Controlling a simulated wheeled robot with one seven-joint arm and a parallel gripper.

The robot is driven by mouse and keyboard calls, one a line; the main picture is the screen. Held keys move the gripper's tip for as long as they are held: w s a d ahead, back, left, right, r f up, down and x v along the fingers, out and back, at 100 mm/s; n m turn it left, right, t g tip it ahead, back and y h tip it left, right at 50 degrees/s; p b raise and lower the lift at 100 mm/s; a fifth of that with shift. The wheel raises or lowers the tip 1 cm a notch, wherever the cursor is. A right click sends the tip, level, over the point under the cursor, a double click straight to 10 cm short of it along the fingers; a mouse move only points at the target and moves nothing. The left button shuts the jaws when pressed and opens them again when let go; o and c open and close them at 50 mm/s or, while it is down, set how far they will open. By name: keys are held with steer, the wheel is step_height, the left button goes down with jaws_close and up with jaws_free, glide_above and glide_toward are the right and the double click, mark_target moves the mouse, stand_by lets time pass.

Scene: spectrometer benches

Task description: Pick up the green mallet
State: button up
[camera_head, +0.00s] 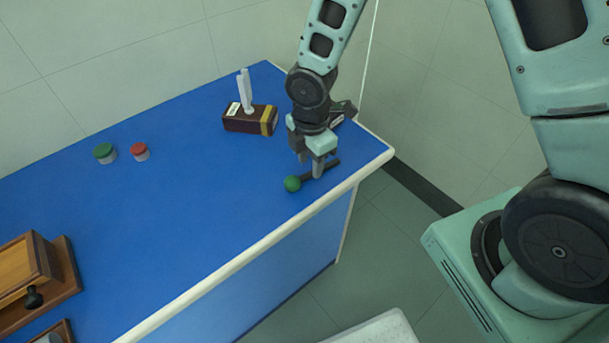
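The green mallet lies on the blue bench top near its front right edge. Its round green head (292,184) points to the lower left and its dark handle (333,163) runs to the upper right. My gripper (310,167) points down over the handle, just right of the head. One finger is on the near side of the handle and the other on the far side, with a gap between them. The fingers look open. The near finger hides part of the handle, and I cannot tell whether either finger touches it.
A dark box with a yellow band (251,120) and a white upright piece stands behind, left of my arm. A green-lidded jar (105,153) and a red-lidded jar (140,151) stand farther left. A wooden case (25,265) sits at lower left. The bench middle is clear.

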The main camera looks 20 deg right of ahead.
mark_target(309, 173)
step_height(309, 173, down, 3)
steer(key=shift+f, duration=0.15)
jaws_close()
